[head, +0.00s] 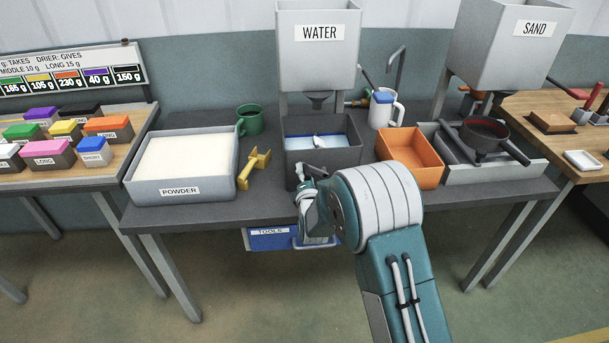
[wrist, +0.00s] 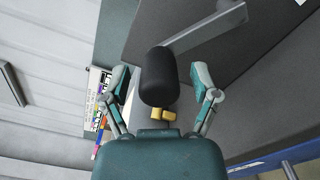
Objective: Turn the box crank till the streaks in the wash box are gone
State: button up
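The wash box (head: 322,158) is a dark grey box below the water hopper. Blue-white water (head: 335,141) shows inside, with a small white shape in it; I cannot tell whether it is a streak. The crank has a black rounded knob (wrist: 158,82) and a grey metal arm (wrist: 208,28), seen in the wrist view. My gripper (wrist: 160,70) is open, one teal finger on each side of the knob, with gaps on both sides. In the head view my gripper (head: 306,196) is at the box's front left and hides most of the crank.
A powder tray (head: 181,190), a yellow tool (head: 253,168) and a green mug (head: 250,119) stand left of the box. An orange bin (head: 411,155), a white jug (head: 381,110) and a sand station (head: 490,170) stand right. A blue tools drawer (head: 270,239) hangs below.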

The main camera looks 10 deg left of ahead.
jog(key=v, duration=1.2)
dwell(0.5)
